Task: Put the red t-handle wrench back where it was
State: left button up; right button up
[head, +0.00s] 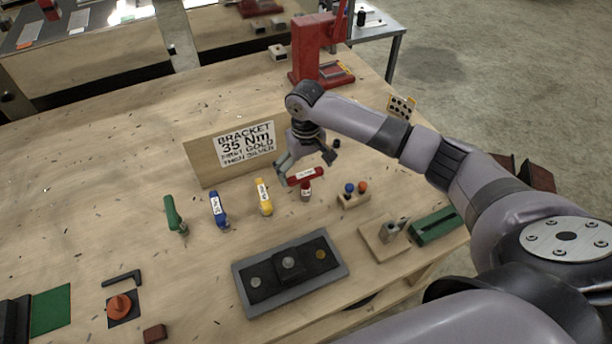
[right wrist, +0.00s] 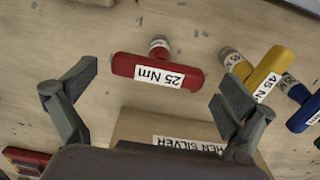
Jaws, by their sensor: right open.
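The red t-handle wrench (head: 307,175), labelled 25 Nm, is on the wooden table right of the sign, at the right end of a row of t-handle wrenches. In the right wrist view the red wrench (right wrist: 150,66) shows its handle crosswise between the fingers, with its round end beyond it. My right gripper (head: 308,163) is open and empty just over the red wrench, its fingers apart on either side of the handle; no contact shows. The yellow (head: 264,197), blue (head: 218,209) and green (head: 174,215) wrenches follow to the left. My left gripper is out of view.
A wooden sign (head: 208,160) reading BRACKET 35 Nm stands behind the row. A grey tray (head: 244,291) with a black fixture is in front. A block with blue and orange knobs (head: 352,200) is right of the red wrench. A red press (head: 312,50) stands behind.

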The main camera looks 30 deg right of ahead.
notch_tip(320, 180, up, 10)
jog(key=b, duration=0.1)
jog(key=shift+f+b, duration=0.15)
jog(key=shift+b, duration=0.25)
